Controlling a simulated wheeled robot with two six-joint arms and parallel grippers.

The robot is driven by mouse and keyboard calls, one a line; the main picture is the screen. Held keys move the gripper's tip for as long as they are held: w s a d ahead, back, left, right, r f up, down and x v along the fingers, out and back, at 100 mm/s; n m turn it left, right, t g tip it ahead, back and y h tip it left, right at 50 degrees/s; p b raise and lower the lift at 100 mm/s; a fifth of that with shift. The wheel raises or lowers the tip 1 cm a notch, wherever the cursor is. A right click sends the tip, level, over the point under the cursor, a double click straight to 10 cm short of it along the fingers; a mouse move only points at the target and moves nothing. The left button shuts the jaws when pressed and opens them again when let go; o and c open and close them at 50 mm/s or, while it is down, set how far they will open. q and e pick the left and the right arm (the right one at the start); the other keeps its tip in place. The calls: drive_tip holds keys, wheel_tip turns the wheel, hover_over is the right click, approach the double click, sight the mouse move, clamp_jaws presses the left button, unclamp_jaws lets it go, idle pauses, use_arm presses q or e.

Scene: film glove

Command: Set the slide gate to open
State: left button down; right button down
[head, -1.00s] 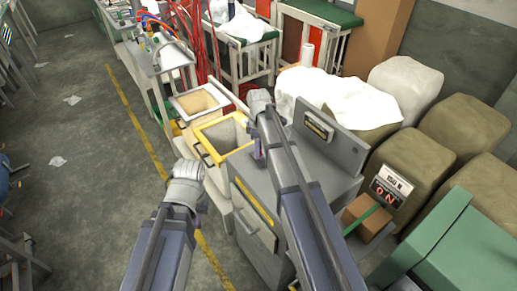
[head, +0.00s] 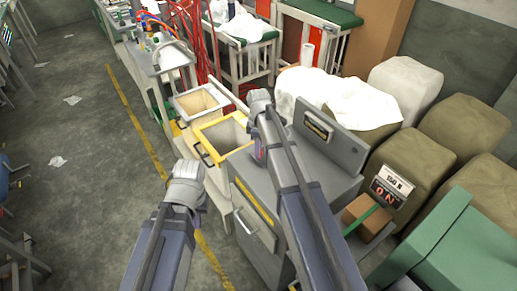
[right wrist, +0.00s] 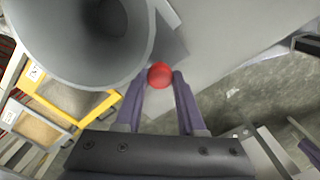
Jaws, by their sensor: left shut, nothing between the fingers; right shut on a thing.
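In the right wrist view a round red knob (right wrist: 160,75) sits between the fingertips of my right gripper (right wrist: 157,80), which is shut on it. The knob lies beside the mouth of a large grey cylinder (right wrist: 90,35) and in front of a flat grey plate (right wrist: 172,42); how they join is unclear. In the head view my right gripper (head: 259,150) is mostly hidden by its own arm, above the grey cabinet (head: 325,170).
A yellow-rimmed bin (head: 206,124) stands left of the cabinet, with another bin (head: 195,102) behind it. Stuffed sacks (head: 412,160), a cardboard box (head: 365,216) and a green machine (head: 455,240) fill the right. Open floor (head: 75,180) lies at the left.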

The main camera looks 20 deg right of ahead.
drive_tip(key=shift+a, duration=0.1)
drive_tip(key=a, duration=0.2)
drive_tip(key=s+a, duration=0.1)
drive_tip(key=a, duration=0.1)
drive_tip(key=s+a, duration=0.1)
drive_tip(key=a, duration=0.1)
drive_tip(key=shift+s, duration=0.1)
drive_tip(key=shift+d, duration=0.1)
drive_tip(key=c, duration=0.5)
unclamp_jaws()
drive_tip(key=shift+r, duration=0.1)
wheel_tip(320, 180, up, 8)
drive_tip(key=p, duration=0.8)
